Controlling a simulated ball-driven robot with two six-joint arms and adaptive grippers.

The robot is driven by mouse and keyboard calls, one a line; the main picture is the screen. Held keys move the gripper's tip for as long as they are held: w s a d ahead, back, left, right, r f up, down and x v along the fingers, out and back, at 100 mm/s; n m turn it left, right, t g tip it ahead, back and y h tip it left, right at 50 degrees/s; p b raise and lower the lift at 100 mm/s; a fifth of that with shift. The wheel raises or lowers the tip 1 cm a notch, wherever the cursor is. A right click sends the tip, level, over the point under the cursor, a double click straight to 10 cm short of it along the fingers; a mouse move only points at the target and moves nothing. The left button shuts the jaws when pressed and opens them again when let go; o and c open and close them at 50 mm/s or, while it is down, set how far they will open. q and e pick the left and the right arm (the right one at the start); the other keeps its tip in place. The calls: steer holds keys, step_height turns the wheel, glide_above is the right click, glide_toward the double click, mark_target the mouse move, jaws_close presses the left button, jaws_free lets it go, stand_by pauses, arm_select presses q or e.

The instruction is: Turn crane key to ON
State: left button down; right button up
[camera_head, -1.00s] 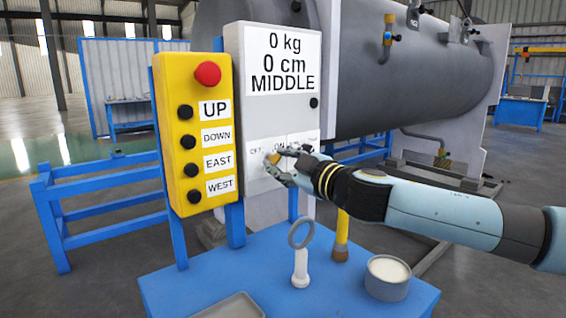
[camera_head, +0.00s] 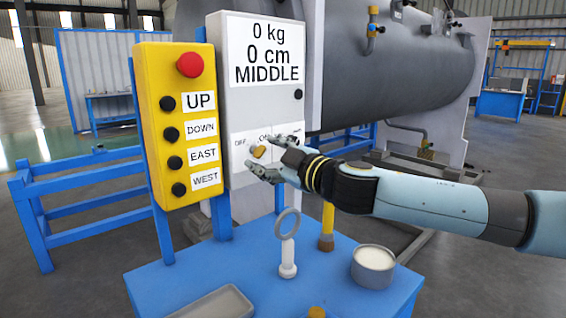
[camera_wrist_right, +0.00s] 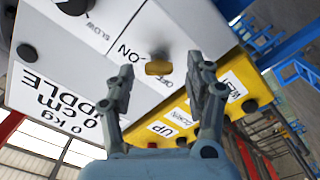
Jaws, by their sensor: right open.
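The yellow crane key (camera_head: 259,151) sits on the front of the grey control box (camera_head: 232,105), below the OFF and ON labels. Its exact setting is hard to tell. My right gripper (camera_head: 260,154) is open in front of the box, its fingers spread around the key and apart from it. In the right wrist view the key (camera_wrist_right: 158,68) shows between the two open fingers (camera_wrist_right: 161,75), a little beyond their tips, with the ON label (camera_wrist_right: 125,50) beside it. My left gripper is out of view.
A yellow button box (camera_head: 173,95) with a red button stands left of the control box. Below, a blue table (camera_head: 255,260) holds a white ring-topped piece (camera_head: 288,268), a grey cup (camera_head: 373,280) and a grey tray (camera_head: 245,293).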

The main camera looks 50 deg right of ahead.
steer(key=s+a, duration=0.1)
steer(key=s, duration=1)
steer(key=shift+s+a, duration=0.15)
steer(key=shift+a, duration=0.05)
